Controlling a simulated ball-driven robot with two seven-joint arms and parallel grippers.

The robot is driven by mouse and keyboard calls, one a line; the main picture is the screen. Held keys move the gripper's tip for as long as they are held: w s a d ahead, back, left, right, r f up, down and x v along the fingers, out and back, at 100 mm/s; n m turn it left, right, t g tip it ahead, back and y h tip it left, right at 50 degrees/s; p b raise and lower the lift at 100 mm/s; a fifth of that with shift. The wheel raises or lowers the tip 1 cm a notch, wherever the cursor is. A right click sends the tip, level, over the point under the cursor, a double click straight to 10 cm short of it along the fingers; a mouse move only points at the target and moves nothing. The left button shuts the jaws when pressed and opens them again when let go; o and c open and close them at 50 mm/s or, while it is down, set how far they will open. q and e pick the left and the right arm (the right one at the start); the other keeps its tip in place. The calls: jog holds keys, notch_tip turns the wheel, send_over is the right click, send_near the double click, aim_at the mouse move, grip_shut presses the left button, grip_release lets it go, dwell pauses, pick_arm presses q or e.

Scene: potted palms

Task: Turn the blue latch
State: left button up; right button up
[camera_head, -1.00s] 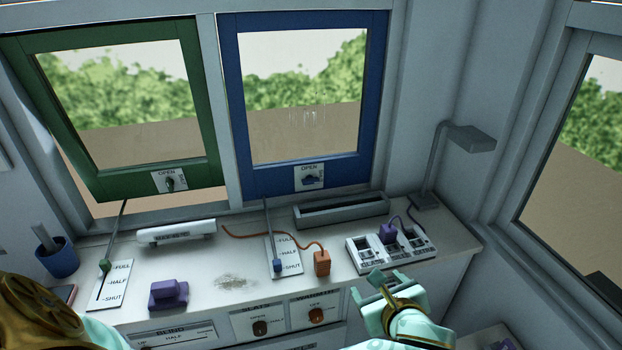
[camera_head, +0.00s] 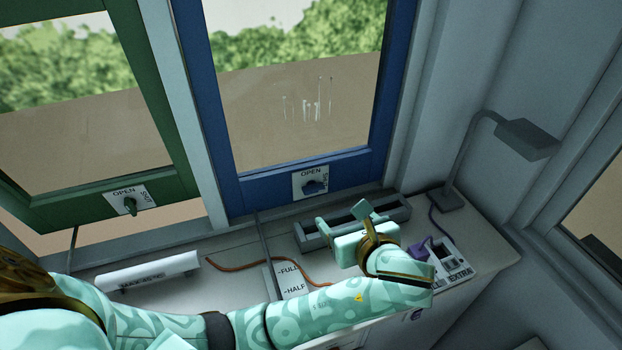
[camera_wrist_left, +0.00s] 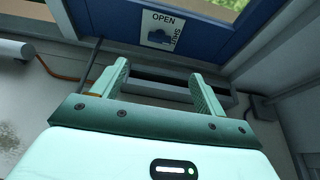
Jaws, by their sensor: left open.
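The blue latch (camera_head: 315,187) is a small knob on a white plate marked OPEN along the top and SHUT along the right side. The plate is on the bottom rail of the blue window frame (camera_head: 262,190). Which mark the knob points to is not clear. In the left wrist view the latch (camera_wrist_left: 158,37) shows beyond the fingertips, near the top. My left gripper (camera_head: 342,220) is open and empty, below and a little right of the latch, apart from it. Its two fingers (camera_wrist_left: 160,75) spread toward the window. My right gripper is out of view.
A grey trough (camera_head: 398,213) sits on the counter under the blue window, behind my gripper. A lamp (camera_head: 525,140) stands at right, near a socket strip (camera_head: 458,268). A green window (camera_head: 60,207) with its own latch (camera_head: 130,205) is at left. A rod and orange cable cross the counter.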

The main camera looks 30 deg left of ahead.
pick_arm(q)
jog(key=b, duration=0.3)
send_near(314, 188)
jog(key=x, duration=0.6)
jog(key=shift+w+a+f, duration=0.1)
jog(key=shift+w, duration=0.05)
jog(key=shift+w+a+f, duration=0.15)
jog(key=shift+w+a, duration=0.15)
jog(key=shift+a, duration=0.05)
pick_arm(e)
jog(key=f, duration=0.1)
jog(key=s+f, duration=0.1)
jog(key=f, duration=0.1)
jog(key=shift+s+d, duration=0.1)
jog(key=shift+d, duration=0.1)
pick_arm(q)
jog(key=c, duration=1)
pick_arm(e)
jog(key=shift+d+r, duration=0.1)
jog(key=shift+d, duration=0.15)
